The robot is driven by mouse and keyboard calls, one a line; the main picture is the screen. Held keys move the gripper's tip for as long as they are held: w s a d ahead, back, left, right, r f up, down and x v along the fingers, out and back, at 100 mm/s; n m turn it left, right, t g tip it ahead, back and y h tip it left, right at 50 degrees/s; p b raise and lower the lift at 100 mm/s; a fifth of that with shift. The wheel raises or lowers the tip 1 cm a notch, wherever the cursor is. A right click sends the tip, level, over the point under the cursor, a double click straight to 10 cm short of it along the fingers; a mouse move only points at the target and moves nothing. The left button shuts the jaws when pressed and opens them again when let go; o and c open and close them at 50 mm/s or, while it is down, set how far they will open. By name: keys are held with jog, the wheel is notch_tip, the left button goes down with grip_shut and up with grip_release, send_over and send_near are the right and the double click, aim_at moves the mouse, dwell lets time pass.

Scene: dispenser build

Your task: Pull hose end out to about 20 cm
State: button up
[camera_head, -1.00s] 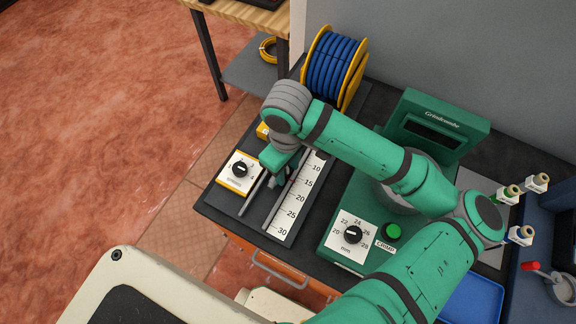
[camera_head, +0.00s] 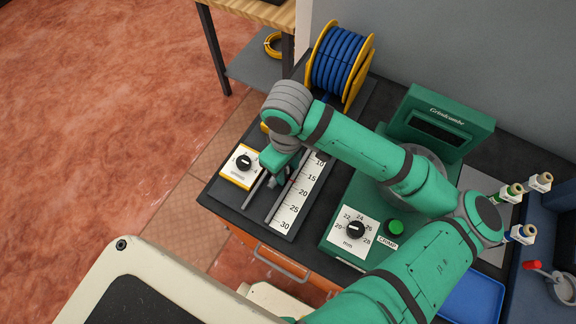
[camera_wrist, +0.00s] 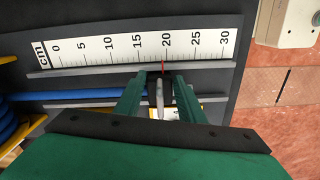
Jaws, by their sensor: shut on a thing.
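The blue hose (camera_wrist: 80,97) runs along the dark channel beside the white cm ruler (camera_wrist: 140,47) and passes behind one finger. My gripper (camera_wrist: 158,100) is closed around the dark hose end (camera_wrist: 154,82), which is mostly hidden between the green fingers. A thin red pointer (camera_wrist: 163,68) lies at about the 20 mark, perhaps a hair short of it. In the head view my gripper (camera_head: 278,181) is low over the channel beside the ruler (camera_head: 298,197), and the hose end is hidden there. The hose reel (camera_head: 340,62), blue coils between yellow flanges, stands at the far end.
A white dial plate (camera_head: 242,165) with a black knob and yellow edge sits left of the channel. The green crimp machine (camera_head: 349,233) with its dial and green button stands right of the ruler. A dark rail (camera_head: 268,208) edges the ruler. The channel is clear toward 30.

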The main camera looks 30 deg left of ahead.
jog(key=shift+s, duration=0.5)
dwell(0.3)
jog(key=o, duration=1.3)
notch_tip(320, 180, up, 11)
jog(key=shift+d+f, duration=0.1)
